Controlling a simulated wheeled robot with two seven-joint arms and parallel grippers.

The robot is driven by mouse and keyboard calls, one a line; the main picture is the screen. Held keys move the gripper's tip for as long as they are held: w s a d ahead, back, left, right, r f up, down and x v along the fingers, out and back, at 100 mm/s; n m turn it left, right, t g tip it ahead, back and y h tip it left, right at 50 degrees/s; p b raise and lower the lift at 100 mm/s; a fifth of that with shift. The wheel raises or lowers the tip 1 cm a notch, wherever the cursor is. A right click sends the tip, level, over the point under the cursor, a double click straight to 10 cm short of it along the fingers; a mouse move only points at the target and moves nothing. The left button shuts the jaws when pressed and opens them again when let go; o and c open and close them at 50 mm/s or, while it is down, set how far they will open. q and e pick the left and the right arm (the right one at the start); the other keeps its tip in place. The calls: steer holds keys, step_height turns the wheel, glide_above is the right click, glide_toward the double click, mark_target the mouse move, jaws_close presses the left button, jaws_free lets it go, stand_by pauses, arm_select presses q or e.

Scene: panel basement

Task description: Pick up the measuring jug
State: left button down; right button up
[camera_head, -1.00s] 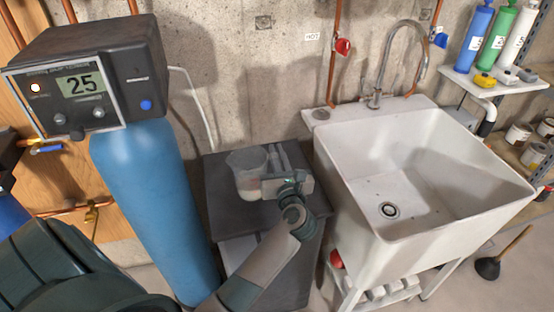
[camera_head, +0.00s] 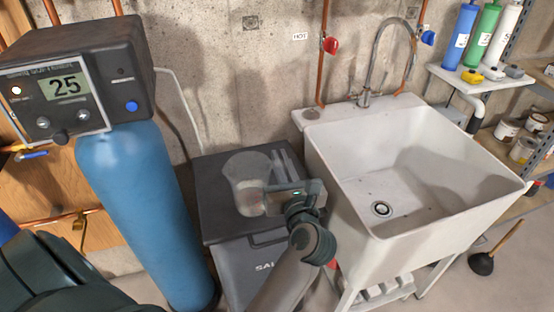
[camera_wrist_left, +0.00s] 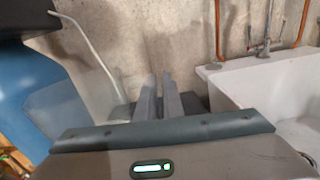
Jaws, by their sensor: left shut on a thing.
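The measuring jug (camera_head: 244,171) is a clear, translucent cup that shows above the dark lid of a grey bin (camera_head: 218,223). I cannot tell for sure whether its base touches the lid. My left gripper (camera_head: 281,163) is at the jug's right side, shut on it, most likely at the handle, which the fingers and wrist hide. In the left wrist view the two fingers (camera_wrist_left: 159,100) point away close together, and the jug (camera_wrist_left: 52,118) shows faintly at the left. My right gripper is in neither view.
A blue tank (camera_head: 145,210) with a control head (camera_head: 80,85) reading 25 stands close on the left. A white sink (camera_head: 420,170) with a tall tap (camera_head: 364,98) stands close on the right. A concrete wall (camera_head: 230,90) is behind. Shelves with bottles are at the far right.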

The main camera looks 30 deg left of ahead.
arm_select(q)
steer(key=shift+s+d+r, duration=0.3)
steer(key=shift+d, duration=0.15)
steer(key=shift+s+d+r, duration=0.3)
steer(key=shift+d+r, duration=0.05)
steer(key=shift+d, duration=0.05)
steer(key=shift+d+r, duration=0.1)
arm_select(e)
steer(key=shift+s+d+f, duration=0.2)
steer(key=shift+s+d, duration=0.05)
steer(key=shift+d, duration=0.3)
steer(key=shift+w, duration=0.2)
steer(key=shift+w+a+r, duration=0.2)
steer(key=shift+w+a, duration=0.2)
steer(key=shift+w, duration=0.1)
arm_select(q)
steer(key=shift+s, duration=0.1)
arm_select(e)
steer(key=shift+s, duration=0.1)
